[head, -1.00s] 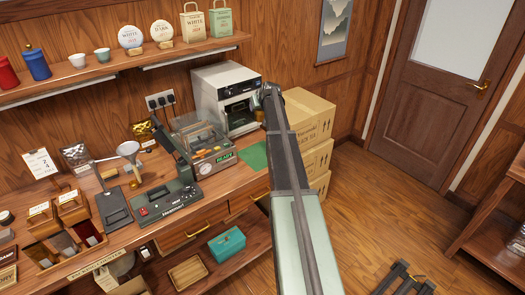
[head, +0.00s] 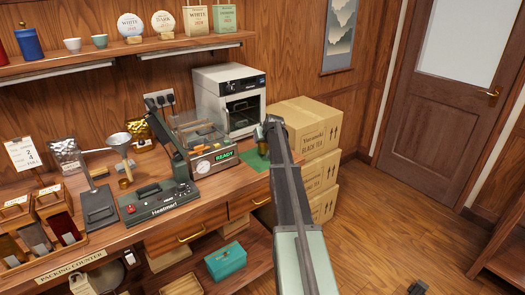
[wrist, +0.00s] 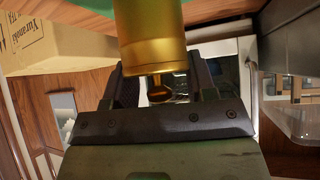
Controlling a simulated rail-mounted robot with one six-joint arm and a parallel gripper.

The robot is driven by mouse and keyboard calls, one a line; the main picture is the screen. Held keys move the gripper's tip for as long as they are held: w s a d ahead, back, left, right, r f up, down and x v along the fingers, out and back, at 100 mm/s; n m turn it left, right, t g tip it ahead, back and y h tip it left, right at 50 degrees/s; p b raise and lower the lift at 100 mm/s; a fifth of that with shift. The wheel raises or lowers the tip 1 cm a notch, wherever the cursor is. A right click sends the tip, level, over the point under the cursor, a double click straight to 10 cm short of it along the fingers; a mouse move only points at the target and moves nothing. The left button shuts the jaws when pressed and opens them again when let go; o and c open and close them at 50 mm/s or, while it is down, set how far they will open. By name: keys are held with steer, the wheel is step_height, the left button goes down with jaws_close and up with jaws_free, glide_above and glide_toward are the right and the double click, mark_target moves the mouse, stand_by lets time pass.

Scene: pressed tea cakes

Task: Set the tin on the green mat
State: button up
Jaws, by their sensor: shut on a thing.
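A gold cylindrical tin (wrist: 152,40) with a small knob on its lid is between the fingers of my gripper (wrist: 155,85) in the wrist view. My gripper is shut on it. In the head view the tin (head: 262,143) shows only in part beside the end of my arm. The green mat (head: 252,161) lies on the counter right of the sealing machine, partly hidden by my arm. Its edge (wrist: 195,3) shows at the top of the wrist view behind the tin's base. The tin appears upright over or on the mat; I cannot tell whether they touch.
A white oven (head: 230,100) stands behind the mat. A sealing machine (head: 207,150) reading READY is close on the left. Stacked cartons (head: 305,135) stand right of the counter. A shelf (head: 130,55) with packets and cups runs above.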

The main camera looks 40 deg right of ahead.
mark_target(262, 143)
step_height(262, 143, down, 3)
steer(key=shift+f+b, duration=0.1)
steer(key=shift+b, duration=0.55)
steer(key=shift+r, duration=0.25)
steer(key=shift+f, duration=0.15)
steer(key=o, duration=0.9)
steer(key=shift+r+p, duration=0.35)
steer(key=shift+p, duration=0.05)
steer(key=p+v, duration=0.8)
steer(key=v, duration=0.3)
steer(key=shift+s+r, duration=0.15)
steer(key=shift+s, duration=0.25)
